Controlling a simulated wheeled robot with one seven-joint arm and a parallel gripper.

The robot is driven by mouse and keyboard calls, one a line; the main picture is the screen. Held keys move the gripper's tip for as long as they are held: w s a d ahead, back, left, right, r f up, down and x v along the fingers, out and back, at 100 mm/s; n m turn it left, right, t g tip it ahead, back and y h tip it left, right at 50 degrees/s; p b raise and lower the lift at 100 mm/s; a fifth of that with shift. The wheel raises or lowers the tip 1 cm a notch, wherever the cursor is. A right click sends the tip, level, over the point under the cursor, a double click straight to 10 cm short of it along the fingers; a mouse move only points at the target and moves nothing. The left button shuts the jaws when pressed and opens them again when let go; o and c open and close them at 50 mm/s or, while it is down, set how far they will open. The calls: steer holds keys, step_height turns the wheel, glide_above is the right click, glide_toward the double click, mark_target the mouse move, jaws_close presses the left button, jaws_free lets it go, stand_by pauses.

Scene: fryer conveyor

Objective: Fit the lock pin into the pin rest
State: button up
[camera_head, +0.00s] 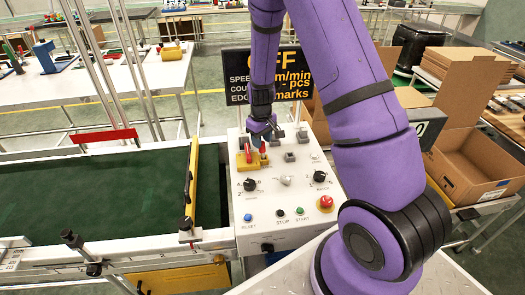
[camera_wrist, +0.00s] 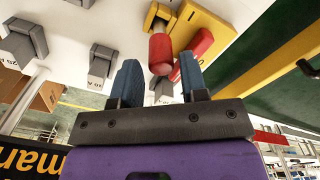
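My gripper (camera_head: 265,130) hangs over the back of the white control panel (camera_head: 225,222), beside a yellow block (camera_head: 252,164) with red parts. In the wrist view my gripper (camera_wrist: 158,70) has its two blue fingers apart, with nothing clamped. A red cylinder (camera_wrist: 161,52) with a pale metal stem, which looks like the lock pin, shows between the fingertips with gaps either side. It stands at the yellow block (camera_wrist: 205,25). A second red part (camera_wrist: 197,58) lies close to the right finger, partly hidden by it. I cannot tell which part is the pin rest.
Grey switch blocks (camera_head: 289,157) stand just right of the yellow block. Knobs and a red emergency button (camera_head: 326,202) fill the panel's front. A display sign (camera_head: 268,75) stands behind. The green conveyor belt (camera_head: 90,190) lies to the left, and an open cardboard box (camera_head: 475,165) to the right.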

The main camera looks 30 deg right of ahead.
mark_target(262, 150)
step_height(262, 150, down, 5)
steer(key=shift+f, duration=0.1)
stand_by(0.3)
steer(key=c, duration=0.7)
